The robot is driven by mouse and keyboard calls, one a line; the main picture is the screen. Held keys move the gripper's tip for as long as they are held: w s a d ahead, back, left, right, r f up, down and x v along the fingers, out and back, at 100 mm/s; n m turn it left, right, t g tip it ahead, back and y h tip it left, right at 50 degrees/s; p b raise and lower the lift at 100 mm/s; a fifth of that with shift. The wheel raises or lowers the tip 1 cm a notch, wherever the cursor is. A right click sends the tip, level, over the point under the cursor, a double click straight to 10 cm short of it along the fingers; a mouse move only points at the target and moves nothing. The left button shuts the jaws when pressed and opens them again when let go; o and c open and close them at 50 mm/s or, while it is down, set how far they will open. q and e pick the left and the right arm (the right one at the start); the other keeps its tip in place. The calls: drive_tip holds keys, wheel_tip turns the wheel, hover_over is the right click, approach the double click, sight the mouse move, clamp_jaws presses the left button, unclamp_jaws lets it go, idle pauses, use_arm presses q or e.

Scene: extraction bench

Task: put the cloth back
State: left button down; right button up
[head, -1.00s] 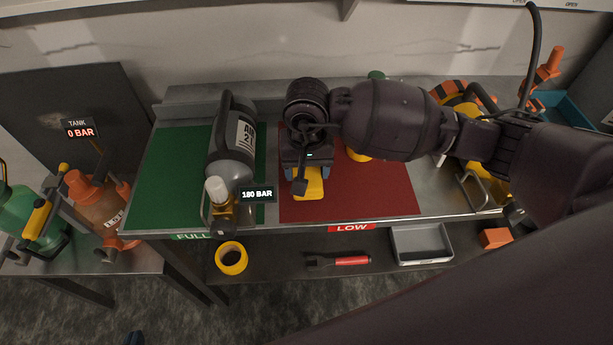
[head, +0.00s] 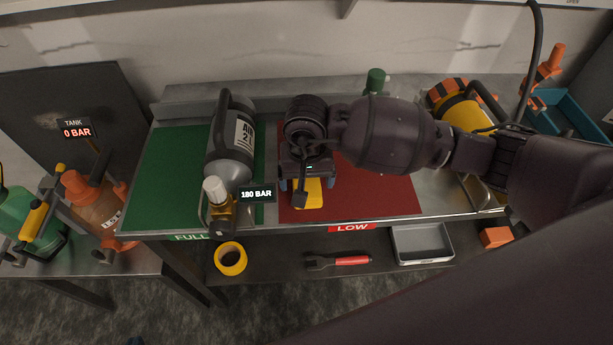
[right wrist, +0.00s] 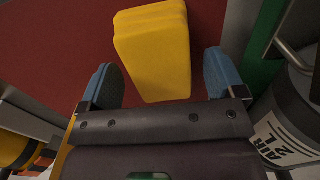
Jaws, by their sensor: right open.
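A yellow folded block, which looks like the cloth (head: 308,194), lies on the red mat (head: 385,190) near the bench's front edge. My right gripper (head: 304,183) is over it, pointing down, and hides its rear part. In the right wrist view the yellow cloth (right wrist: 155,50) is ahead of and between the blue fingertips of my right gripper (right wrist: 161,78), with space on both sides. The gripper is open and holds nothing. My left gripper is not in view.
A yellow cylinder (head: 462,112) is to the right, behind my arm.

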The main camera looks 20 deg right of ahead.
sight(306, 181)
wheel_tip(306, 181, up, 12)
drive_tip(key=p, duration=0.1)
drive_tip(key=shift+r, duration=0.15)
idle(0.4)
idle(0.4)
